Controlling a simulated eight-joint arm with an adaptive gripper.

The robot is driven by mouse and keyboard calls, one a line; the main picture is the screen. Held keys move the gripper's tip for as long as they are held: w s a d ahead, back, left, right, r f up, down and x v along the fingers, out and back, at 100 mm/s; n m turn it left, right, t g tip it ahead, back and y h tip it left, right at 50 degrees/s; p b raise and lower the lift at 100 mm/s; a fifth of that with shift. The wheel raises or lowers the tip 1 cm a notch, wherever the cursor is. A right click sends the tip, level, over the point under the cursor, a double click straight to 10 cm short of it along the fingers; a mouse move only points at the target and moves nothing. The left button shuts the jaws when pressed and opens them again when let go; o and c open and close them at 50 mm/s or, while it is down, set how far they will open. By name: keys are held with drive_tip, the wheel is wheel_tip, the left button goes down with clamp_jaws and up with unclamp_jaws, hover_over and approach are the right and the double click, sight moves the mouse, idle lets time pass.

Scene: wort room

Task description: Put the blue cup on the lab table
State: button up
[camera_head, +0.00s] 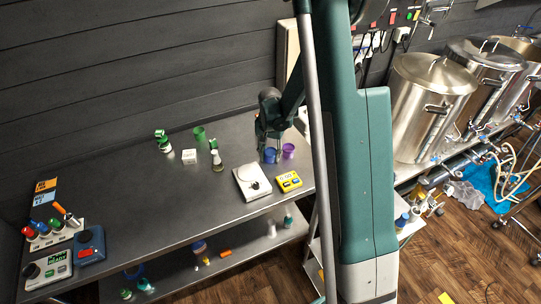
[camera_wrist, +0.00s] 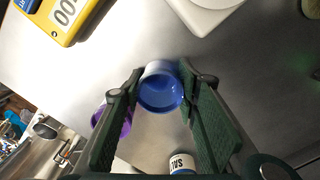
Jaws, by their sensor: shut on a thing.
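The blue cup (camera_wrist: 160,94) is between the two green fingers of my gripper (camera_wrist: 161,82) in the wrist view, its open mouth facing the camera. My gripper is shut on it. In the head view, the blue cup (camera_head: 270,156) shows just below my gripper (camera_head: 268,147), over the right part of the steel lab table (camera_head: 215,220). I cannot tell whether the cup's base touches the table top. The lab table also fills the background of the wrist view (camera_wrist: 250,60).
A purple cup (camera_head: 289,150) stands close beside the blue cup. A white scale (camera_head: 251,184) and a yellow meter (camera_head: 288,181) are in front. The table's front middle is clear.

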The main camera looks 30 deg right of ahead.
drive_tip(key=o, duration=0.9)
drive_tip(key=shift+f, duration=0.1)
wheel_tip(320, 180, up, 12)
drive_tip(key=shift+r, duration=0.15)
idle(0.4)
drive_tip(key=shift+r, duration=0.1)
idle(0.5)
